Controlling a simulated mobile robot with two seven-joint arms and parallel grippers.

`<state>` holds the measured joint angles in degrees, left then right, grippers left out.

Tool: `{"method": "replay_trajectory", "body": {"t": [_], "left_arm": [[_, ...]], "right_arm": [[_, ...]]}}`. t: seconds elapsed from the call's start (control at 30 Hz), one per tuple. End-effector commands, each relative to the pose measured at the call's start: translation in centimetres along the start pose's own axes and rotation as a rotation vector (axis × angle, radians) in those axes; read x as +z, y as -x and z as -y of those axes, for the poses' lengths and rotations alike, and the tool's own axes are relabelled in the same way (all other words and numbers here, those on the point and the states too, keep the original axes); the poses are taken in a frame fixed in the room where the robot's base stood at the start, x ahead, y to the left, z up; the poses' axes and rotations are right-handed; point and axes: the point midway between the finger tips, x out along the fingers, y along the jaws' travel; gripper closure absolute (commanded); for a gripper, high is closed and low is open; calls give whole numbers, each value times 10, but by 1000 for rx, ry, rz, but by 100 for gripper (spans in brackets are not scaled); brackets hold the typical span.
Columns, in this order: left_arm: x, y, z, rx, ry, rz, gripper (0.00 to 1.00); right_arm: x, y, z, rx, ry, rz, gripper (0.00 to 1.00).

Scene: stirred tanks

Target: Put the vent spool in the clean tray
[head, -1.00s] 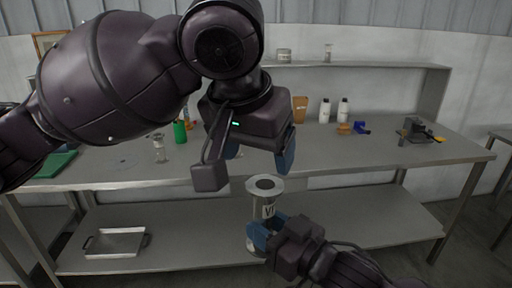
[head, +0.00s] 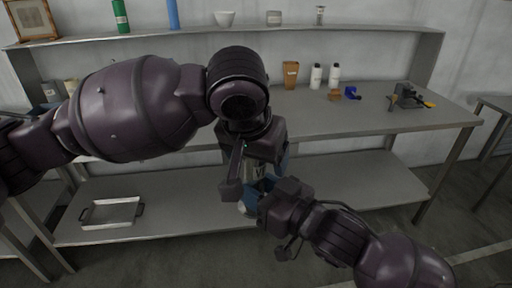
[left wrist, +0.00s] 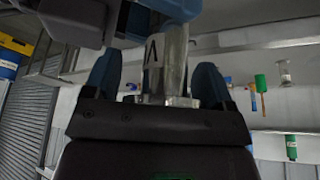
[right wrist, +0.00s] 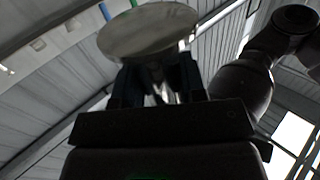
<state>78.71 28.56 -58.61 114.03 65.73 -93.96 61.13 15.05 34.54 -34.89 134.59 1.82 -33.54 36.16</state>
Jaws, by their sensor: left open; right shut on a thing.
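The vent spool (head: 255,171) is a pale metal cylinder with flanged ends and dark lettering. It is in front of the bench, mostly hidden by my grippers in the head view. My right gripper (head: 257,192) is shut on its lower part. My left gripper (head: 265,164) is open from above, its blue fingers on either side of the spool (left wrist: 172,60) in the left wrist view. The right wrist view shows a round flange (right wrist: 148,32) beyond the right fingers. A shallow metal tray (head: 85,226) with side handles lies on the lower shelf at left; no label is readable.
The bench top (head: 430,115) holds white bottles (head: 316,76), a brown container (head: 290,75), a blue item (head: 352,93) and a dark fixture (head: 407,96). A raised shelf (head: 390,29) runs behind. The lower shelf (head: 180,215) is clear right of the tray.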

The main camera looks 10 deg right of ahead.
Motion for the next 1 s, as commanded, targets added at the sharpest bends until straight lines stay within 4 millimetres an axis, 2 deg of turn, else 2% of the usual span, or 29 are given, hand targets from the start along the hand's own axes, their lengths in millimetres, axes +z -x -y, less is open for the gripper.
{"method": "replay_trajectory", "body": {"t": [0.27, 0.5, 0.57, 0.6, 0.7, 0.8, 1.0], "left_arm": [[0, -2, 0, 0, 0, 0, 23], [0, -2, -1, 1, -1, 1, 58], [1, -2, -1, 2, -2, 1, 65], [0, -2, -1, 2, -2, 1, 69], [0, -2, -1, 2, -2, 0, 69], [0, -1, -1, 2, -1, 0, 69], [0, -1, 0, 1, 0, -1, 69]], "right_arm": [[-2, 0, 1, -3, 1, -5, 95], [-3, 0, 1, -4, 2, -7, 95], [-3, 0, 2, -5, 2, -8, 95], [-3, 0, 2, -5, 2, -8, 59], [-2, 0, 1, -4, 1, -6, 43], [-2, 0, 1, -3, 1, -5, 32], [-1, 0, 1, -2, 1, -3, 32]]}}
